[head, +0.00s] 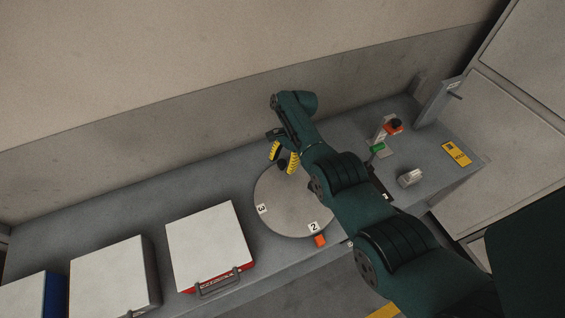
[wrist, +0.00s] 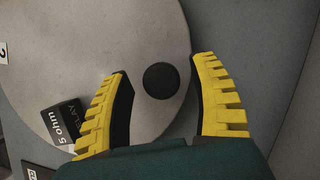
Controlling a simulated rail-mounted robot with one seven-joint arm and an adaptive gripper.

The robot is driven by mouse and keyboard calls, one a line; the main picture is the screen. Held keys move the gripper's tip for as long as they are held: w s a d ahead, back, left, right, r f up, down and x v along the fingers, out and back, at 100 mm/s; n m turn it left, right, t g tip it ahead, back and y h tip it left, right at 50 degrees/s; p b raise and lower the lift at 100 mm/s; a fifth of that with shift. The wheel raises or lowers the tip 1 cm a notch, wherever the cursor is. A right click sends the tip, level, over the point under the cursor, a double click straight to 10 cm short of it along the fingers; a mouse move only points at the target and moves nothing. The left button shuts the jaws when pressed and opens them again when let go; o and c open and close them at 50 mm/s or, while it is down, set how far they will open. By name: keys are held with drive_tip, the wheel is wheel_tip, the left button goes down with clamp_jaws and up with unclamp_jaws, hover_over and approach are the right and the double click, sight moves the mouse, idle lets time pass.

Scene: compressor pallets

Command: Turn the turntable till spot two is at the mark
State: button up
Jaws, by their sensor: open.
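The round grey turntable (head: 285,215) lies on the bench, with white labels 3 (head: 262,209) and 2 (head: 313,227) near its rim. Label 2 is right beside the orange mark (head: 320,240) at the turntable's front edge, roughly in line with it. My gripper (head: 284,158) is open over the far edge of the turntable. In the wrist view, a round black knob (wrist: 160,80) stands near the turntable's rim, between my yellow fingers (wrist: 166,103), apart from both. A dark block reading "RELAY" and "5 ohm" (wrist: 62,122) is on the turntable beside the left finger. My arm hides the turntable's right side in the head view.
A white-lidded box with a red base (head: 210,245) stands left of the turntable, with more boxes (head: 115,280) further left. On the right are a small fixture with green and orange parts (head: 380,140), a pale block (head: 410,178) and a yellow sign (head: 456,153). A wall runs behind the bench.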

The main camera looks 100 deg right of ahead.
drive_tip(key=v, duration=1.2)
